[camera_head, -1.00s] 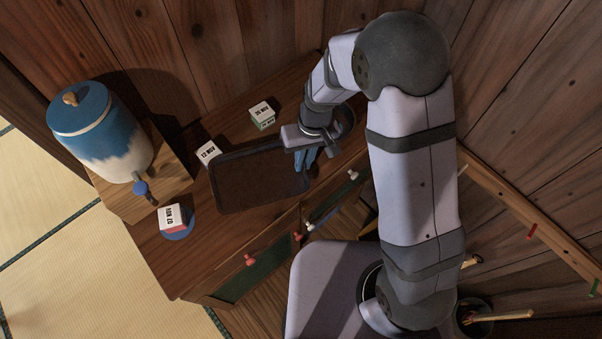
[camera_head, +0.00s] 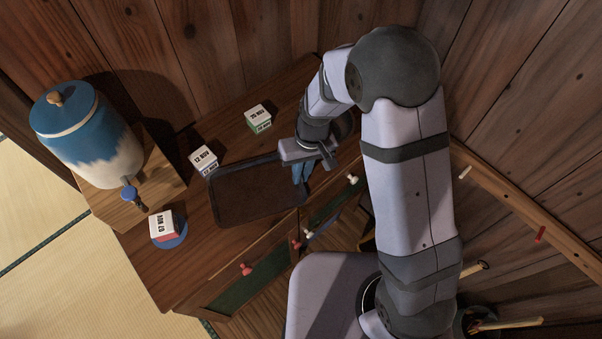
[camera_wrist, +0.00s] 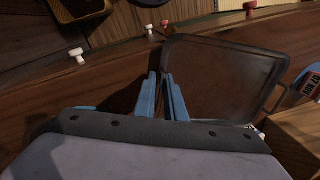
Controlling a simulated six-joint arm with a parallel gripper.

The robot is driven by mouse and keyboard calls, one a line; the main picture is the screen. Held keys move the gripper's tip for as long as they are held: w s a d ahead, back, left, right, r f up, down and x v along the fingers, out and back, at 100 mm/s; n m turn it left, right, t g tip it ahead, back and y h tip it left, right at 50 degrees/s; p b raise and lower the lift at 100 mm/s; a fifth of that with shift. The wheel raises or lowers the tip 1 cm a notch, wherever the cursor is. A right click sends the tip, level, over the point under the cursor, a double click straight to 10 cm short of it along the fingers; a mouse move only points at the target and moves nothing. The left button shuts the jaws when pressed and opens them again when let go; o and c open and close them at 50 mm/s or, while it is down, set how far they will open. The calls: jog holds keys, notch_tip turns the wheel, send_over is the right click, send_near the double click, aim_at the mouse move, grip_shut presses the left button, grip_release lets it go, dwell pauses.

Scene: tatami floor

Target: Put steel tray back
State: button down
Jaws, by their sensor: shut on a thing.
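The steel tray (camera_head: 245,195) is a dark, shallow rectangle with rounded corners and a raised rim. It appears roughly level over the cabinet top, with its near right corner close to the front edge. I cannot tell whether it touches the wood. My gripper (camera_head: 301,172) is shut on the tray's right end with its blue fingers. In the wrist view, the fingers (camera_wrist: 165,98) are close together at the edge of the tray (camera_wrist: 220,80). The exact contact is partly hidden by the gripper body in the head view.
A dated block (camera_head: 204,160) stands close behind the tray's far left corner. Another block (camera_head: 258,118) is farther back. A third (camera_head: 164,226) sits on a blue coaster at left, near a blue-white crock (camera_head: 88,130) on a wooden stand. Red knobs (camera_head: 246,269) project from the cabinet front.

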jog(key=shift+f, duration=0.15)
jog(key=c, duration=1.8)
grip_release()
jog(key=r, duration=0.4)
jog(key=d+r+b, duration=0.1)
jog(key=r, duration=0.7)
jog(key=shift+w+d+r+b, duration=0.15)
jog(key=shift+w+d+b, duration=0.05)
jog(key=shift+w+b, duration=0.1)
jog(key=s+d+m, duration=0.1)
jog(key=s+d, duration=0.3)
jog(key=d, duration=0.1)
jog(key=s+d+f+m+h, duration=0.1)
jog(key=s+d+m, duration=0.1)
jog(key=s+d, duration=0.2)
jog(key=s+d+f+m, duration=0.1)
jog(key=s+d, duration=0.3)
jog(key=d, duration=0.3)
jog(key=shift+s+d+f, duration=0.1)
